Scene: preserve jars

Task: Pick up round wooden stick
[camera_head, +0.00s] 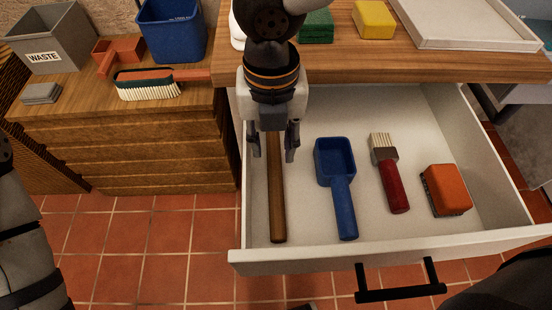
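The round wooden stick (277,205) is brown and lies lengthwise at the left side of the open white drawer (370,239). Its near end shows close to the drawer's front wall; its far end is hidden under my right gripper. My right gripper (272,153) points down over the stick's far part. Its two fingers are spread, one on each side of the stick, with visible gaps. I cannot tell how far the fingertips are above the drawer floor. My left gripper is not in view; only a part of my arm shows at the left edge.
The drawer also holds a blue scoop (344,195), a red-handled brush (391,177) and an orange block-like brush (448,190). The wooden counter (480,68) overhangs the drawer's back.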

